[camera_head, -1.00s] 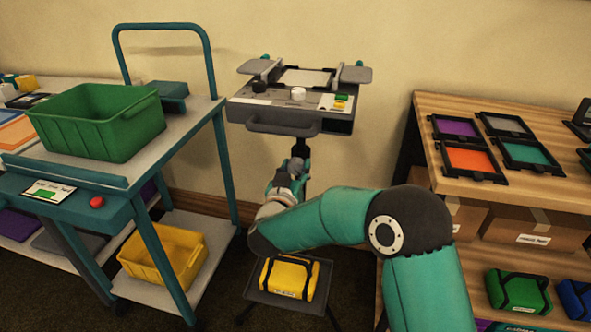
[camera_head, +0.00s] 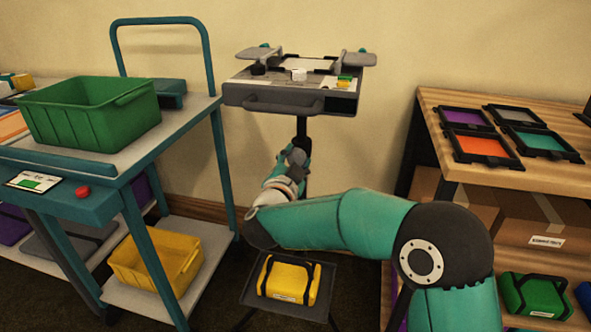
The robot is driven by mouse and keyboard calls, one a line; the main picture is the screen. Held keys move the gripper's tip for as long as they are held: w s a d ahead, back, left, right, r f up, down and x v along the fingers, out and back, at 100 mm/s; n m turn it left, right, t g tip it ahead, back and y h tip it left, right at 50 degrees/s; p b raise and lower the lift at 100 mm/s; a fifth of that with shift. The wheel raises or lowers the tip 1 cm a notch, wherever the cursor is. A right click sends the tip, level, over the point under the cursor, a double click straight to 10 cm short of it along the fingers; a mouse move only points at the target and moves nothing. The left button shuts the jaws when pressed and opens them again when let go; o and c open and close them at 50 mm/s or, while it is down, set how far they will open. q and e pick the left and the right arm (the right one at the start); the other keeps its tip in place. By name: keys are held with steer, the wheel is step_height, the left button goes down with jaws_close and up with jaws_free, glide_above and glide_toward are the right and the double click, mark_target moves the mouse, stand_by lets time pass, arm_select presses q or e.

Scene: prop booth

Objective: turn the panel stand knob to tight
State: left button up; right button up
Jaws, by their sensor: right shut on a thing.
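The panel stand (camera_head: 290,97) is a grey control box on a dark pole (camera_head: 302,126), against the wall in the middle of the head view. My right gripper (camera_head: 297,156) is at the pole, below the box, and is shut on the panel stand knob. The knob itself is hidden behind the fingers, so its turn cannot be read. My right arm reaches in from the lower right. My left gripper is not in view.
A teal trolley (camera_head: 141,165) with a green bin (camera_head: 95,120) stands at the left. A yellow bag (camera_head: 288,279) lies on a low stand (camera_head: 250,292) under my arm. A wooden shelf (camera_head: 440,110) with panel frames is at the right.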

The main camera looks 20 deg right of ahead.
steer(key=m+b, duration=0.1)
steer(key=m, duration=0.1)
steer(key=m+b, duration=0.1)
steer(key=b, duration=0.1)
steer(key=m+b, duration=0.1)
steer(key=m, duration=0.1)
steer(key=shift+f+m, duration=0.25)
steer(key=shift+m, duration=0.05)
steer(key=shift+r+m+b, duration=0.1)
steer(key=shift+m+b, duration=1)
steer(key=shift+m, duration=0.2)
steer(key=shift+d, duration=0.1)
steer(key=o, duration=1.2)
steer(key=shift+c, duration=0.2)
steer(key=shift+s+r, duration=0.1)
